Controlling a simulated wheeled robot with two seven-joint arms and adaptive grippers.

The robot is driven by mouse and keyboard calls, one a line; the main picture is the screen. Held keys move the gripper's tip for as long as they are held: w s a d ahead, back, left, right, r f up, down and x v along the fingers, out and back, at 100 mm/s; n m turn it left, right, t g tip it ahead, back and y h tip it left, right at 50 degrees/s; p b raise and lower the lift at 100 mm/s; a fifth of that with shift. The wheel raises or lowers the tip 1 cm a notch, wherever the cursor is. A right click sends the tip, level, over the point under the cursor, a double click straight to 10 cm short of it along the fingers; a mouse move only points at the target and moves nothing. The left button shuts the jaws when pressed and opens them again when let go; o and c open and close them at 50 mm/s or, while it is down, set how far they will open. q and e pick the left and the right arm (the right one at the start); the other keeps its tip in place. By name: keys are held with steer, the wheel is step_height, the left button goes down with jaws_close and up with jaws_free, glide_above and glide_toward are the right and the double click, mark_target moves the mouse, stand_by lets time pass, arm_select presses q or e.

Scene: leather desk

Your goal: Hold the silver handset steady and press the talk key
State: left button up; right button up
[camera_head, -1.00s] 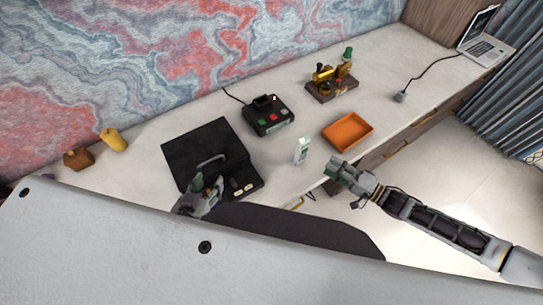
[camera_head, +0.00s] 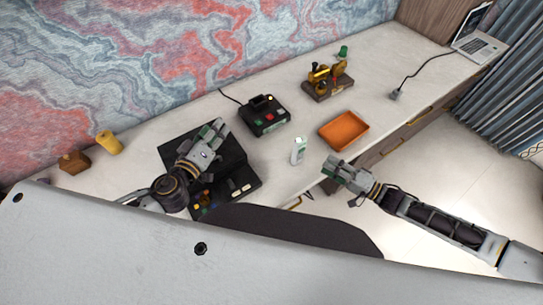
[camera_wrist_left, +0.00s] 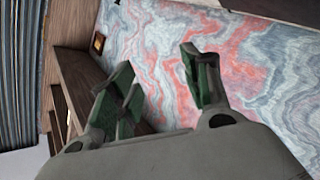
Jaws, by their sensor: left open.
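The silver handset (camera_head: 298,151) stands upright on the desk in the head view, pale with a green patch near its top. The talk key is too small to make out. My left gripper (camera_head: 217,128) is over the black case, left of the handset and apart from it. In the left wrist view its green-padded fingers (camera_wrist_left: 165,85) are spread and empty, with the patterned wall beyond. My right gripper (camera_head: 333,165) is at the desk's front edge, just right of the handset and not touching it; its jaw opening is unclear.
A black open case (camera_head: 237,172) lies under my left arm. A yellow cylinder (camera_head: 109,143) and wooden block (camera_head: 74,162) are left.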

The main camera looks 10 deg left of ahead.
arm_select(q)
steer(key=d+f+m+g+h, duration=0.3)
steer(key=d+f+m+h, duration=0.15)
steer(key=d, duration=0.35)
steer(key=shift+w+d+r+m+t+h, duration=0.8)
steer(key=shift+w+d+r+m+h, duration=0.7)
steer(key=shift+d+r+m+h, duration=1.95)
steer(key=m+g, duration=0.2)
steer(key=m, duration=0.3)
glide_toward(295, 144)
steer(key=shift+d+r, duration=0.15)
steer(key=shift+w+d, duration=0.1)
steer(key=shift+w, duration=0.1)
steer(key=shift+x, duration=5.85)
